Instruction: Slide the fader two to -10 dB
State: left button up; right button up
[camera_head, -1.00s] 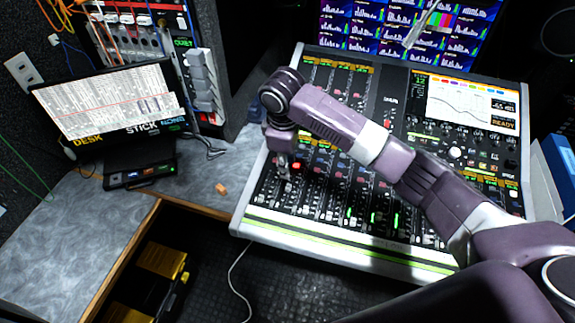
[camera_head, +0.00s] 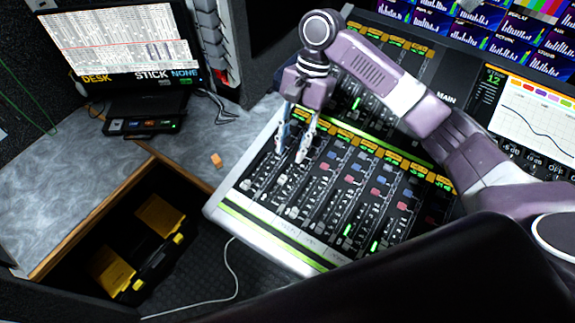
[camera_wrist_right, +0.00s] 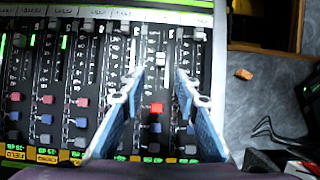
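The mixing console (camera_head: 262,232) has rows of channel strips with faders, coloured buttons and orange-lit displays. My right gripper (camera_head: 292,148) is over the strips near the console's left end, fingers pointing down. In the right wrist view my right gripper (camera_wrist_right: 159,98) is open and empty, its two blue-grey fingers apart. Between them show a red button (camera_wrist_right: 157,108) and, farther on, a pale fader cap (camera_wrist_right: 160,58), on the second strip from the console's end. The end strip has its own cap (camera_wrist_right: 198,34). I cannot read the dB marks. My left gripper is not in view.
A monitor (camera_head: 120,45) stands on the grey desk (camera_head: 60,205) at left, with a small black device (camera_head: 143,125) in front. A small orange block (camera_head: 216,160) lies beside the console. An open space below the desk holds a black and yellow case (camera_head: 150,262).

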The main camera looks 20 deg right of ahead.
aim_at(283, 178)
jog(key=shift+s+p+x, duration=0.2)
jog(key=shift+p+x, duration=0.15)
jog(key=shift+x, duration=3.6)
jog(key=shift+a+r, duration=0.15)
jog(key=shift+a, duration=0.05)
grip_shut()
